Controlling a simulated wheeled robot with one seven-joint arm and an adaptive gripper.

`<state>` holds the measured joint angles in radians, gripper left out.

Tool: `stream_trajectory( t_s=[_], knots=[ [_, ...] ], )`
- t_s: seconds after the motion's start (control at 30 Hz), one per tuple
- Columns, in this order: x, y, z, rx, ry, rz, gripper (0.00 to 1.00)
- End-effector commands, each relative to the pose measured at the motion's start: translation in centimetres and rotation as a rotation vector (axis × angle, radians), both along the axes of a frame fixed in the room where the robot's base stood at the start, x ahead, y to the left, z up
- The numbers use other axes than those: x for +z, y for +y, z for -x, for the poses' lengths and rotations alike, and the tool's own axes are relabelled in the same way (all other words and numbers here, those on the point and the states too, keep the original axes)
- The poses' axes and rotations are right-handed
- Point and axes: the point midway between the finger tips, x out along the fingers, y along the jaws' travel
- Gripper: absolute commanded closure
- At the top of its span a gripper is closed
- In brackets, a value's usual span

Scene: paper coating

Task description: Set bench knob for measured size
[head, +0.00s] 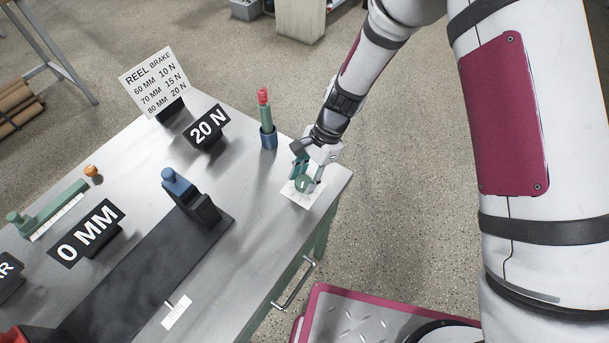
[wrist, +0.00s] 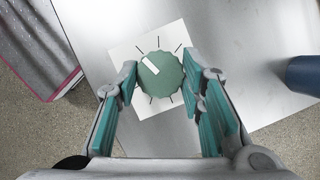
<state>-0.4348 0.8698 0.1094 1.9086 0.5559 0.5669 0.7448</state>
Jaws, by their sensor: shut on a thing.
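The green bench knob (head: 305,184) sits on a white dial card with radiating tick marks at the table's right end. In the wrist view the knob (wrist: 161,76) has a white pointer mark directed to the upper left. My gripper (head: 307,173) is shut on the knob, its teal fingers on either side of it. A black display (head: 208,129) reads 20 N. A white sign (head: 155,80) headed REEL BRAKE lists 60 MM 10 N, 70 MM 15 N and 80 MM 20 N. Another display (head: 87,233) reads 0 MM.
A blue cup (head: 268,137) holding a green, red-topped tool stands left of the knob. A blue-topped black block (head: 191,198) stands on a dark strip. A green gauge with a scale (head: 52,211) lies at left. The table edge (head: 333,207) is close to the knob.

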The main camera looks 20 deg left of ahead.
Motion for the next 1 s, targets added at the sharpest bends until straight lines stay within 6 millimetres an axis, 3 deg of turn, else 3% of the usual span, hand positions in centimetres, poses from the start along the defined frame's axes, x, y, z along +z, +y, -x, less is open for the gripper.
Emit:
stream_trajectory(
  t_s=[0.6, 0.63, 0.7, 1.0],
  knots=[
    [-0.05, 0.02, 0.07, -0.036, 0.001, 0.000, 0.92],
    [-0.04, 0.02, 0.06, -0.036, 0.001, 0.000, 0.58],
    [-0.04, 0.02, 0.06, -0.036, 0.001, 0.000, 0.45],
    [0.05, -0.01, 0.01, -0.037, 0.000, 0.000, 0.45]
  ],
)
